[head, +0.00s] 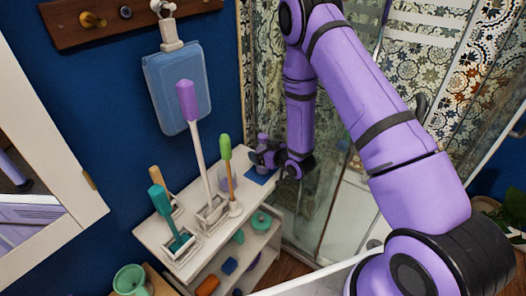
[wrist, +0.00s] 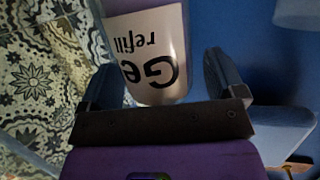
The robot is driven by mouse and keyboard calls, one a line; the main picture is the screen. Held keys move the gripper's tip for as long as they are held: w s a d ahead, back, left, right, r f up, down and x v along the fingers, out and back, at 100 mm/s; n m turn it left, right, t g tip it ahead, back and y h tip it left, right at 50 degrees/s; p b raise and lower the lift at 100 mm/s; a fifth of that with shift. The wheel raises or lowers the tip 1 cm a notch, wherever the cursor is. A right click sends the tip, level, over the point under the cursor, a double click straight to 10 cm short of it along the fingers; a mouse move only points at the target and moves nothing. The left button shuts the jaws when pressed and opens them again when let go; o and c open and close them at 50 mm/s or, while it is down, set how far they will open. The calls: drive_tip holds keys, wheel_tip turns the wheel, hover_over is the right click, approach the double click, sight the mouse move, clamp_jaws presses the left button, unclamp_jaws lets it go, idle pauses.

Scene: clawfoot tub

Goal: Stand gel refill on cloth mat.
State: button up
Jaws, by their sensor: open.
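The gel refill (head: 263,139) is a purple bottle standing at the far end of the white shelf unit, at or over the blue cloth mat (head: 262,176). In the wrist view the gel refill (wrist: 150,48) fills the upper middle, its white label reading upside down in the picture. My gripper (head: 262,158) is at the bottle. In the wrist view my gripper (wrist: 163,82) is open, with one finger on each side of the bottle. The gripper partly hides the bottle's lower part in the head view, so its contact with the mat cannot be told.
A blue board (head: 178,88) hangs on the wall. A glass shower screen (head: 325,200) stands close on the right.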

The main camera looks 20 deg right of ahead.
drive_tip(key=v, duration=0.8)
idle(1.9)
idle(0.4)
